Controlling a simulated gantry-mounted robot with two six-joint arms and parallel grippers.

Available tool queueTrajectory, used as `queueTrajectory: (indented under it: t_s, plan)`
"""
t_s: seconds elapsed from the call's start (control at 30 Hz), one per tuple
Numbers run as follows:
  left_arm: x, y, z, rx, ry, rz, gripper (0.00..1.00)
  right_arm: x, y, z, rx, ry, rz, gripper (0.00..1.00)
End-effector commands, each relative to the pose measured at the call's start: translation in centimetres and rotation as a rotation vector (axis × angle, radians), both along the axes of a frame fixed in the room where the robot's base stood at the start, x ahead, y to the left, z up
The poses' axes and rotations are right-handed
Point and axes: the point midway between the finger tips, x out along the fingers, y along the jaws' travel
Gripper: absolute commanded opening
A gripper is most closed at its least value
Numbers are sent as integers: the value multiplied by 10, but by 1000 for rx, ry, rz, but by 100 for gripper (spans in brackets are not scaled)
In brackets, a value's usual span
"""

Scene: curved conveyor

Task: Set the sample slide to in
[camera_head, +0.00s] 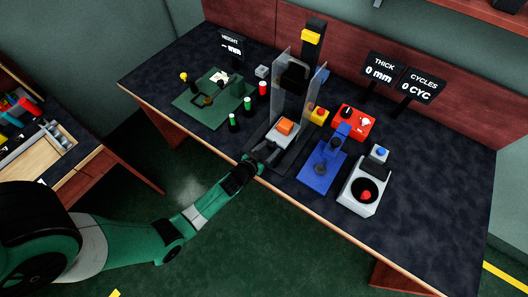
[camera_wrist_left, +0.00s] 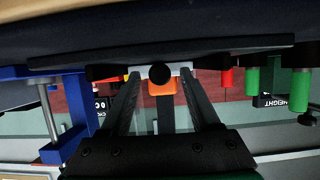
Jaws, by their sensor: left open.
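The sample slide (camera_head: 279,138) is a pale grey plate on a dark base, at the front of the press between two clear upright panels. An orange block (camera_head: 286,126) sits on it; the block also shows in the left wrist view (camera_wrist_left: 162,87). My left gripper (camera_head: 261,161) is at the table's front edge, just in front of the slide. In the left wrist view, which looks upside down, its open fingers (camera_wrist_left: 161,79) lie on either side of a round black knob (camera_wrist_left: 159,73) at the slide's front. Whether they touch it is unclear. My right gripper is not seen.
A blue fixture (camera_head: 322,168) stands close to the right of the slide, with a grey unit with a red button (camera_head: 363,190) beyond it. Green and red cylinders (camera_head: 249,103) and a green board (camera_head: 214,98) stand left. The table's right side is clear.

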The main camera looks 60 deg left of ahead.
Motion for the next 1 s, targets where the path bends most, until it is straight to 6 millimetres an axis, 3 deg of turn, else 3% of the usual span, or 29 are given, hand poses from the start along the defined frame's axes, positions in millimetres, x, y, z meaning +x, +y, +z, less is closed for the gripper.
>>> queueTrajectory:
  t_s: [0.27,0.5,0.9,1.0]
  plan:
    - [-48,-24,24,-1,4,0,63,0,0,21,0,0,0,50]
    - [-85,-43,39,0,2,-1,63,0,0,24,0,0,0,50]
    - [-92,-46,43,-4,0,2,63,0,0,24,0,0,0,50]
    - [-93,-43,62,-4,-39,24,63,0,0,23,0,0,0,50]
